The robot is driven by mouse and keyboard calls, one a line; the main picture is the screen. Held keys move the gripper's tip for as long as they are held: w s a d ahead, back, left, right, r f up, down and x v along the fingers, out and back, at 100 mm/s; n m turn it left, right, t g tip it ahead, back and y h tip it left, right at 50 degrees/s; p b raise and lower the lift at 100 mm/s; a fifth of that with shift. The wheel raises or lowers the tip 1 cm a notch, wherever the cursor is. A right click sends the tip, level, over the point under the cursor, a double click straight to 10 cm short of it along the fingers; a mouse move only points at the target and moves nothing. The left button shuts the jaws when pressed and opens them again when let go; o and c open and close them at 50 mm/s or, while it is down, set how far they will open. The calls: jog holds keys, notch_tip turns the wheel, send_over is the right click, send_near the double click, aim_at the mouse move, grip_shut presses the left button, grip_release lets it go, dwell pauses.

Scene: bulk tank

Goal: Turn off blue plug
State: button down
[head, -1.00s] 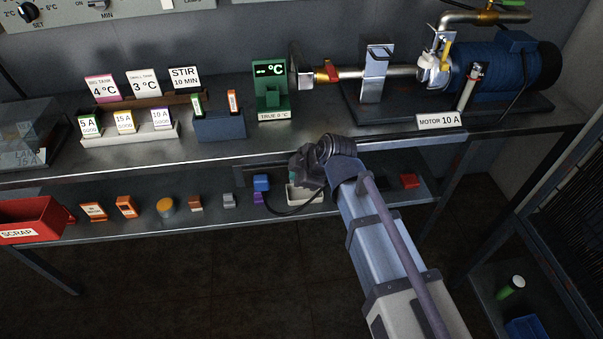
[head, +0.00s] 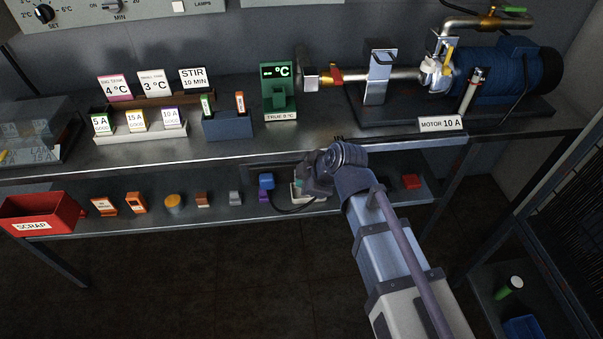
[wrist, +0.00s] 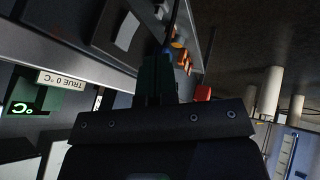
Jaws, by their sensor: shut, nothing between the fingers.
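The blue plug (head: 266,181) sits on the lower shelf, just above a small purple block (head: 264,196). A black cable (head: 290,209) curves from near it to the right. My gripper (head: 300,183) is at the shelf front, to the right of the plug and apart from it. In the head view my wrist partly hides the fingers. In the wrist view my dark gripper fingers (wrist: 155,78) are together with nothing between them.
A pale box (head: 297,196) is partly hidden behind my gripper. The upper bench edge overhangs the shelf. Small blocks and the red scrap bin (head: 38,212) lie left along the shelf; a red block (head: 411,181) lies right. The green thermometer (head: 278,92) stands above.

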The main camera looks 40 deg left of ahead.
jog(key=w+a+r+p+v, duration=0.1)
jog(key=p+v, duration=0.5)
jog(key=v, duration=0.3)
jog(key=shift+w, duration=0.2)
